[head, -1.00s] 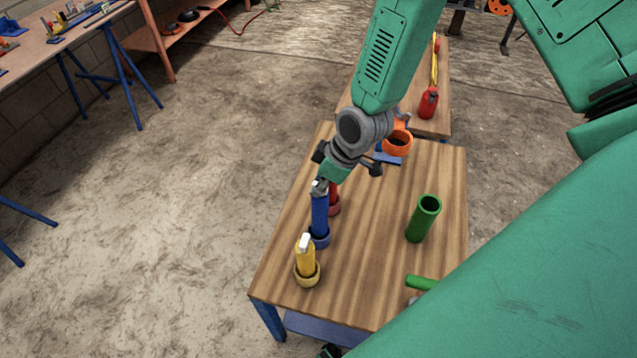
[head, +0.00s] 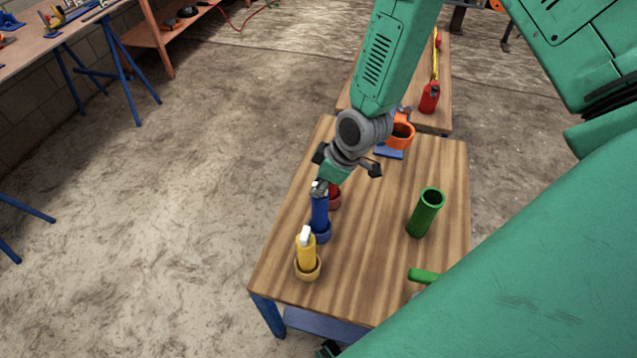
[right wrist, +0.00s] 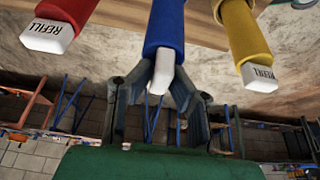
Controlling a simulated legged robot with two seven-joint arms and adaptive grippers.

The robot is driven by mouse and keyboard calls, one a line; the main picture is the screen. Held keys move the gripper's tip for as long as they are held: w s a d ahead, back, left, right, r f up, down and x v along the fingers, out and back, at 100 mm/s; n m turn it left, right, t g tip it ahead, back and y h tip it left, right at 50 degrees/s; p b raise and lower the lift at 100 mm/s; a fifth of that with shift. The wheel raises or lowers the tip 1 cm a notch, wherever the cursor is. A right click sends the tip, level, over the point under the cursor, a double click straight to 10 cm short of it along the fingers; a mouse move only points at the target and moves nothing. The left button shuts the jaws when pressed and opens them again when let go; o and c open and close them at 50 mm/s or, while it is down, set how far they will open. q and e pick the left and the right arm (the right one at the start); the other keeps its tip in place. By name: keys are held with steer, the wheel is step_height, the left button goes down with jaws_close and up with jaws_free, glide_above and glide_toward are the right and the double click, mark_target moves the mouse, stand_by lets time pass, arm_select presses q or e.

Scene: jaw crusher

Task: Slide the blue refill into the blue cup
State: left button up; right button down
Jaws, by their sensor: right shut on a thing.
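My right gripper (head: 319,187) is shut on the white upper end of the blue refill (head: 319,208). The refill stands upright with its lower part inside the blue cup (head: 321,233) on the wooden table. How deep it reaches inside is hidden. In the right wrist view, my right gripper's fingers (right wrist: 160,88) close around the white end of the blue refill (right wrist: 165,30). The blue cup cannot be made out there.
A yellow refill (head: 306,250) stands in a yellow cup (head: 307,271) in front, close by. A red cup (head: 334,198) is just behind, partly hidden. A green tube (head: 426,212) stands at right, an orange ring-shaped part (head: 399,137) at back. The table's middle is clear.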

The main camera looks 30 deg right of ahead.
steer(key=shift+a+f, duration=0.1)
steer(key=shift+f, duration=0.3)
steer(key=shift+f+b, duration=0.55)
steer(key=shift+b, duration=0.05)
steer(key=c, duration=1.4)
jaws_free()
steer(key=shift+r, duration=0.1)
steer(key=shift+s+r, duration=0.1)
steer(key=shift+r, duration=0.2)
steer(key=v, duration=1.1)
steer(key=shift+d, duration=0.3)
